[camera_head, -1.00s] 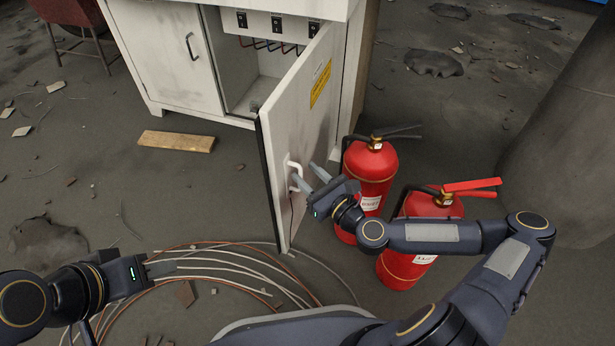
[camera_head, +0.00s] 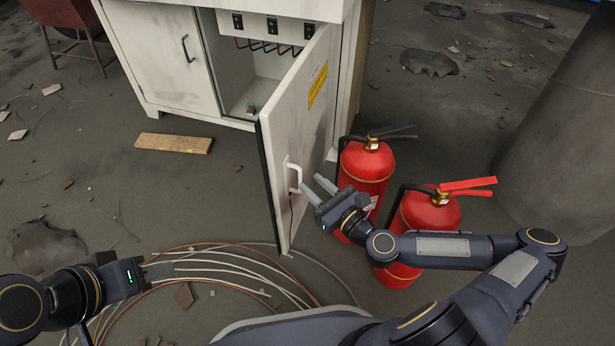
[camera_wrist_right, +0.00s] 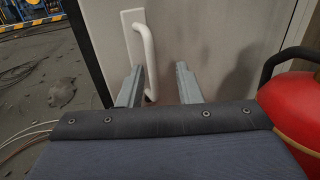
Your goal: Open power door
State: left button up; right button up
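The power door (camera_head: 299,130) of the white cabinet (camera_head: 254,66) stands wide open in the head view, swung out toward me, with switches and cables showing inside. Its white handle (camera_head: 294,176) is on the face toward the extinguishers; it also shows in the right wrist view (camera_wrist_right: 147,52). My right gripper (camera_head: 314,187) is open and empty, its fingertips just right of the handle. In the right wrist view its fingers (camera_wrist_right: 157,88) are apart, the left one close to the handle's lower end; contact cannot be told. My left gripper (camera_head: 160,268) is at the lower left over cables, its finger opening unclear.
Two red fire extinguishers (camera_head: 366,165) (camera_head: 430,213) stand right of the door, behind and beside my right forearm. Loose cables (camera_head: 235,256) curl on the floor in front. A wooden plank (camera_head: 174,143) lies left of the door. A thick grey column (camera_head: 570,150) stands at right.

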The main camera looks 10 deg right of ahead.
jog(key=v, duration=0.4)
jog(key=shift+s, duration=0.1)
dwell(0.4)
